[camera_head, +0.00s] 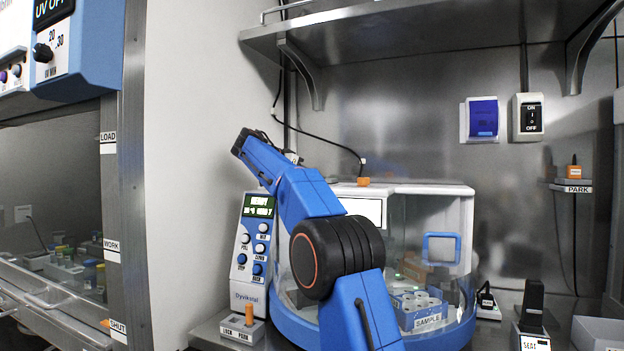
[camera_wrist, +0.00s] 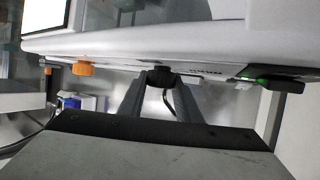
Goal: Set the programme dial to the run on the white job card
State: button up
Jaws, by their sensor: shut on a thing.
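A black knob (camera_wrist: 158,76) on the lower edge of the white machine shows in the wrist view. My gripper (camera_wrist: 160,92) is shut on it, one grey finger on each side. I cannot tell from its face whether it is the programme dial, and its pointer and scale are hidden. In the head view my arm reaches up and left across the machine (camera_head: 420,188), and my fingertips are not visible. A blank-looking white panel with a dark border (camera_head: 362,211) is on the machine's front. I cannot tell if it is the job card; no writing is legible.
A control panel (camera_head: 250,255) with a green display and several buttons stands left of the machine. An orange knob (camera_wrist: 83,68) and a green light (camera_wrist: 247,77) flank the black knob. A clear cover encloses a sample rack (camera_head: 430,319). A shelf (camera_head: 390,35) hangs above.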

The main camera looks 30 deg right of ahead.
jog(key=shift+f+m+g, duration=0.1)
jog(key=shift+m+g, duration=0.6)
jog(key=shift+g, duration=0.3)
jog(key=o, duration=1.1)
jog(key=shift+c, duration=0.2)
jog(key=v, duration=1.2)
jog(key=shift+s, duration=0.1)
